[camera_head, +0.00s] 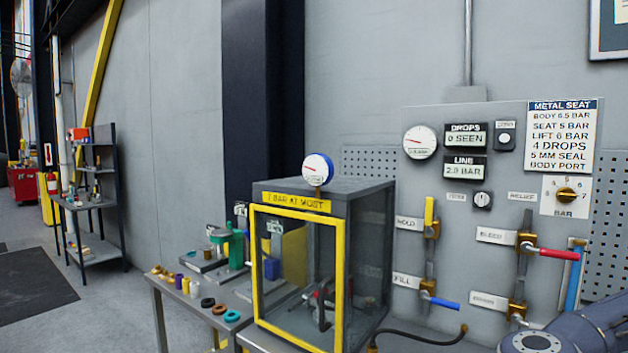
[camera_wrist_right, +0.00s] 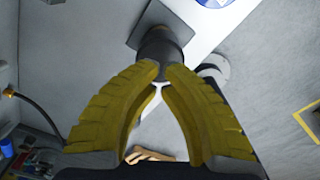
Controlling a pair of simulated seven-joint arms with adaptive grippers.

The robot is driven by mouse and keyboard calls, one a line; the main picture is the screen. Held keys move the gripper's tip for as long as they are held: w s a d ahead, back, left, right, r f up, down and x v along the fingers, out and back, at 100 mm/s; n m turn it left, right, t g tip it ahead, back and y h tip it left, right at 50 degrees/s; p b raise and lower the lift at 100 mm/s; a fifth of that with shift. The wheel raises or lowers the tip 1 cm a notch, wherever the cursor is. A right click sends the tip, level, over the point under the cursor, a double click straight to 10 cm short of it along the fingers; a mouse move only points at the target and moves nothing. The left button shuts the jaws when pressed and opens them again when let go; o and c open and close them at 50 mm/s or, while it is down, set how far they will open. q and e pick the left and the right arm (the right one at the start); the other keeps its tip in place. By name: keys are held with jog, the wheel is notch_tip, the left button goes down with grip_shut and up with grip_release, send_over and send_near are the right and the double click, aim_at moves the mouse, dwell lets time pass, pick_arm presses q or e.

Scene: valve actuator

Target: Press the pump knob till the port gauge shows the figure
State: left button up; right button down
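My right gripper (camera_wrist_right: 164,78) shows in the right wrist view with its yellow fingertips drawn close together. A dark cylinder on a square plate (camera_wrist_right: 147,24) lies just past the tips; contact is unclear. In the head view my right arm enters at the lower right; its fingers are out of frame. My left gripper is not in view. A round knob (camera_head: 482,200) with a blurred label and another small knob (camera_head: 505,139) sit on the panel; I cannot tell which is the pump knob. A blue-rimmed gauge (camera_head: 317,169) stands on the chamber; a white gauge (camera_head: 420,142) is on the panel.
The panel has a 2.0 bar line display (camera_head: 464,167), a bar selector (camera_head: 566,195), a yellow handle (camera_head: 429,210), a red handle (camera_head: 558,254) and blue handles. The yellow-framed chamber (camera_head: 345,290) and a bench with small parts stand left. A black hose (camera_head: 420,340) lies below.

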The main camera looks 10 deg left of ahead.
jog(key=shift+f, duration=4.25)
jog(key=shift+r, duration=4.25)
jog(key=shift+f, duration=1.35)
